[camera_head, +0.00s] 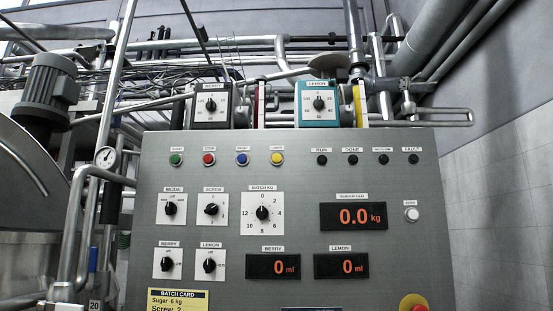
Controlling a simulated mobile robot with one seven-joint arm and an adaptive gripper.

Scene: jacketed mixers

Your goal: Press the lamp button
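A grey control panel (300,215) fills the middle of the head view. Along its upper left is a row of small round push buttons: green (176,160), red (209,160), blue (242,160) and yellow (277,159). Each has a small label above it. The label over the yellow button may read lamp, but it is too small to be sure. My gripper is not in view.
A white button (411,214) sits at the panel's right, and a red knob on yellow (413,303) at the bottom right. Rotary knobs (263,213) and displays reading zero (353,216) cover the middle. Pipes (75,235) run at left. The panel face is unobstructed.

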